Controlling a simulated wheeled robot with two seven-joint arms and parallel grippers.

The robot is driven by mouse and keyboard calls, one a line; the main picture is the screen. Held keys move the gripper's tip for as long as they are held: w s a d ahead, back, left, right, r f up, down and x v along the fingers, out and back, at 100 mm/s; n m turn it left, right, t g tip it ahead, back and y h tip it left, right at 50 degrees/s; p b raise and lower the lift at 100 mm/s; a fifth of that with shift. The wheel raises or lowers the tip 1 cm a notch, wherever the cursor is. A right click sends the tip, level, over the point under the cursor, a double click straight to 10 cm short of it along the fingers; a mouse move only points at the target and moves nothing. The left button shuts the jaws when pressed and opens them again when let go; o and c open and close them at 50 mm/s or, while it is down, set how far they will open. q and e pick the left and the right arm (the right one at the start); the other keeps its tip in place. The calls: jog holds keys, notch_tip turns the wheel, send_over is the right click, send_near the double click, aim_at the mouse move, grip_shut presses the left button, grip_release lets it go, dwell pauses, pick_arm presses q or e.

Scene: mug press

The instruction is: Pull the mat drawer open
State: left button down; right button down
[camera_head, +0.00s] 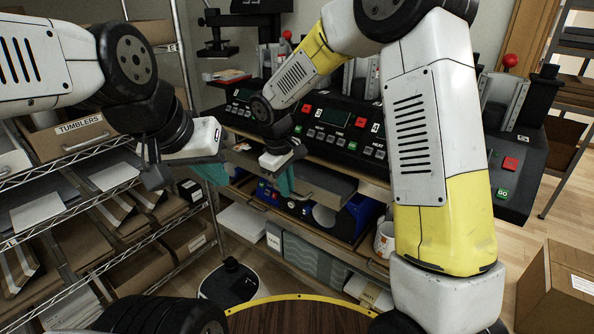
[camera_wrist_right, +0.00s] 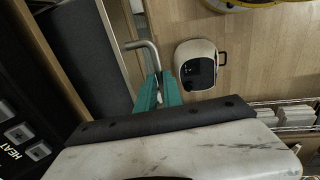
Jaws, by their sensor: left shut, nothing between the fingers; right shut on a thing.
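The mat drawer (camera_head: 330,182), with a dark grey surface, juts out from the bench under the press control panels. Its grey surface (camera_wrist_right: 85,50) also shows at the left of the right wrist view. A bent metal handle (camera_wrist_right: 145,50) runs along its side. My right gripper (camera_head: 286,183) is at the drawer's front, its teal fingers (camera_wrist_right: 157,88) shut on the handle; the fingers partly hide the contact. My left gripper (camera_head: 213,173) is shut and empty, left of the drawer, near the shelf rack. Its fingers are partly hidden.
A wire rack (camera_head: 95,215) with cardboard bins stands at the left. A white mug (camera_head: 385,240) stands behind my right arm. A round black-and-white device (camera_head: 230,285) is on the floor. A cardboard box (camera_head: 556,290) is at the right.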

jog(key=s+a, duration=0.8)
jog(key=s, duration=0.3)
jog(key=shift+s+a, duration=0.1)
jog(key=c, duration=1.5)
grip_release()
